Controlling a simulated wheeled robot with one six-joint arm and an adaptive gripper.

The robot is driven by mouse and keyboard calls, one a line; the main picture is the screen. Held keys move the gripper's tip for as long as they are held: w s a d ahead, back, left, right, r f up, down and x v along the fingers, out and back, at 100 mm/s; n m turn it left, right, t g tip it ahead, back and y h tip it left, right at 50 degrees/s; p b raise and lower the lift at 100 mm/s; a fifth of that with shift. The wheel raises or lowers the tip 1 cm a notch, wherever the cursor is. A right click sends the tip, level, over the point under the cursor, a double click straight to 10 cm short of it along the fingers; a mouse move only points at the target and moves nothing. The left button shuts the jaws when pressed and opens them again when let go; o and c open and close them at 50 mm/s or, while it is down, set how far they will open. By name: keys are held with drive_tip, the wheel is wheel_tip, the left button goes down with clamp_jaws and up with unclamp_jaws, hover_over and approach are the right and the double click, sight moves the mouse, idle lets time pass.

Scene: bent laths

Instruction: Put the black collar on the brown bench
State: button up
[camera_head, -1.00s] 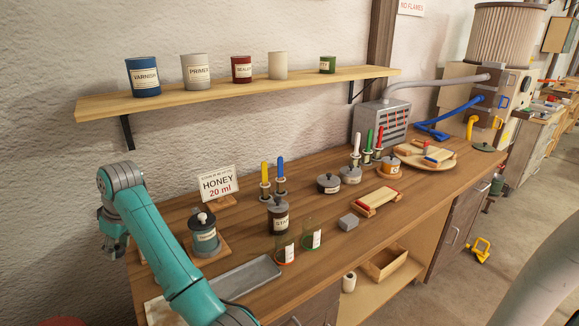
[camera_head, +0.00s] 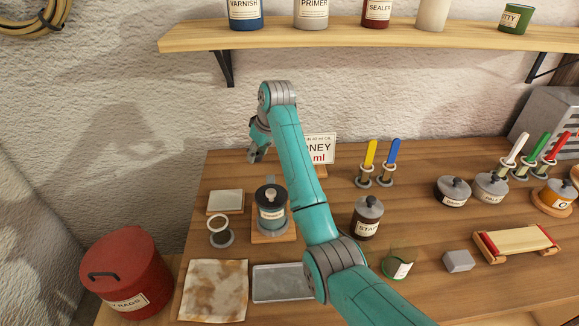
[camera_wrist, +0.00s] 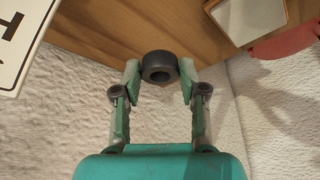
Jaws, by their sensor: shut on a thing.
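The black collar (camera_wrist: 160,67) is a short dark ring with a round hole, seen in the wrist view between my fingertips. My gripper (camera_wrist: 159,74) is shut on it, one finger on each side. In the head view my gripper (camera_head: 258,152) is above the back left part of the brown bench (camera_head: 335,215), near the wall. The wrist view shows the bench edge (camera_wrist: 110,35) behind the collar, which appears held clear of the wood.
A honey sign (camera_head: 322,148), a lidded jar (camera_head: 271,205), a pale square block (camera_head: 226,201) and a ring stand (camera_head: 220,232) are around the bench's left end. A grey tray (camera_head: 280,283) and stained cloth (camera_head: 214,290) lie in front. Bare wood shows mid-bench.

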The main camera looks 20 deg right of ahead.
sight(257, 181)
wheel_tip(257, 181, down, 10)
drive_tip(key=shift+a+r, duration=0.15)
idle(0.3)
drive_tip(key=o, duration=1.2)
